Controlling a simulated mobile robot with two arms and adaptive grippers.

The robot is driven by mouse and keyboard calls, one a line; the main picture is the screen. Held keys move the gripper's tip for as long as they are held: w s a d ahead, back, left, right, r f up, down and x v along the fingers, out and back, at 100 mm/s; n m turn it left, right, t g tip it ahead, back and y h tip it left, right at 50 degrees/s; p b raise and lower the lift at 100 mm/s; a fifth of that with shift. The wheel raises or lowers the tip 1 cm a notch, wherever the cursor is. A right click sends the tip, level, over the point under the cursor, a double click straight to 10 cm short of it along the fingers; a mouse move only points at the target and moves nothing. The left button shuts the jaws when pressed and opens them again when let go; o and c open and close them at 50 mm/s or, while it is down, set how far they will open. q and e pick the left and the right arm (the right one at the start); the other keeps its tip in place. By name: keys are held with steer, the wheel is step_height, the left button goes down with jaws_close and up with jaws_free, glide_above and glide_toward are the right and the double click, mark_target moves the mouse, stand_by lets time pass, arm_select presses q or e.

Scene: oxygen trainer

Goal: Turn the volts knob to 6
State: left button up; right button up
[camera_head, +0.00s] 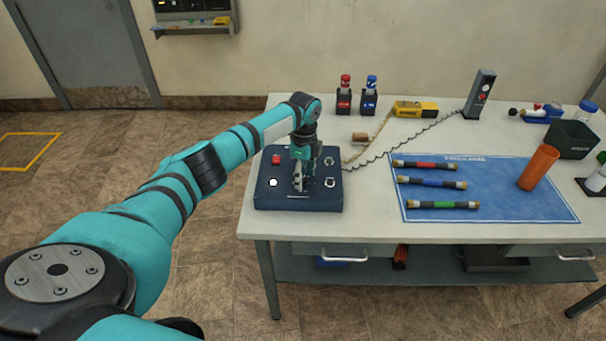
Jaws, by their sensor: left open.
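A dark blue control box (265,199) lies on the left end of the white table. A red button, a white round spot and a few small light-coloured controls show on its top. The volts knob cannot be told apart at this size, and no scale or number is readable. My left arm reaches in from the left. My left gripper (299,187) points down over the middle of the box, is open and hides part of its top. Whether its fingers touch or surround a knob cannot be told. My right gripper is not in view.
A blue mat (500,197) with several banded rods and an orange cylinder (539,167) lies to the right. Red and blue bottles (357,95), a yellow tool (416,108) and an upright grey device (480,93) stand behind. A coiled cord crosses the table behind the box.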

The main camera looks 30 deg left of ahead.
arm_select(q)
steer(key=shift+s+f, duration=0.1)
jaws_close()
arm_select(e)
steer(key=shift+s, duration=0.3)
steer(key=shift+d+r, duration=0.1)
